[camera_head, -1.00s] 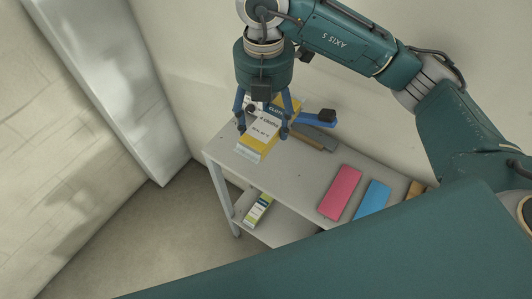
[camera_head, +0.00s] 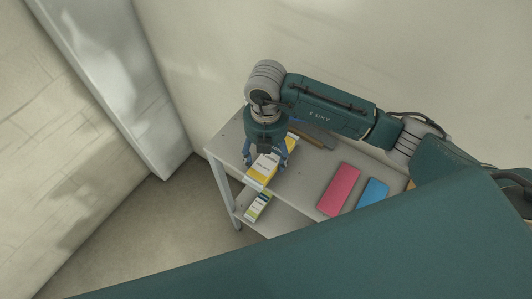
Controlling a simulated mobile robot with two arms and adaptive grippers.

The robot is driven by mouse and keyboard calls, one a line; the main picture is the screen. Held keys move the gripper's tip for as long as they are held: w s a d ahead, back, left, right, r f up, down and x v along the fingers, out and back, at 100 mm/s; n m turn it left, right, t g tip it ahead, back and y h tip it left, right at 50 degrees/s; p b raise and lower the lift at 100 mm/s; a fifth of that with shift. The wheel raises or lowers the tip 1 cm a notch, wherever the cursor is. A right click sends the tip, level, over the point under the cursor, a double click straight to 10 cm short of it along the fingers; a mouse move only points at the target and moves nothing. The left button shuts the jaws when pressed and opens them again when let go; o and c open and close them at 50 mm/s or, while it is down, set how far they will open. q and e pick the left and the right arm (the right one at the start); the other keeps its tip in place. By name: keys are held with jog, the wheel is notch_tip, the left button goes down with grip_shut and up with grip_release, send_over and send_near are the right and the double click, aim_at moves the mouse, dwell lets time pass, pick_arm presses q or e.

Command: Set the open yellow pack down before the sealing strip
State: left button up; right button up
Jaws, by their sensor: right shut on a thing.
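My right gripper (camera_head: 268,167) points down over the left part of the grey table. Its blue fingers are shut on the yellow pack (camera_head: 259,178), which has a white printed face. The pack is near the table's front edge, and I cannot tell whether it touches the top. Its open end cannot be made out. Behind it lies a long dark grey and brown piece (camera_head: 308,139), perhaps the sealing strip, partly hidden by my arm. My left gripper is not in view.
A pink flat piece (camera_head: 339,189) and a blue one (camera_head: 373,193) lie on the table (camera_head: 304,177) to the right. A white, green and yellow pack (camera_head: 257,207) is on the lower shelf. The tabletop's left corner is clear.

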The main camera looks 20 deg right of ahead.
aim_at(266, 156)
jog(key=o, duration=0.7)
jog(key=shift+f, duration=0.15)
jog(key=o, duration=0.4)
jog(key=shift+o, duration=0.2)
jog(key=shift+r, duration=0.2)
notch_tip(266, 156, up, 12)
jog(key=b, duration=0.3)
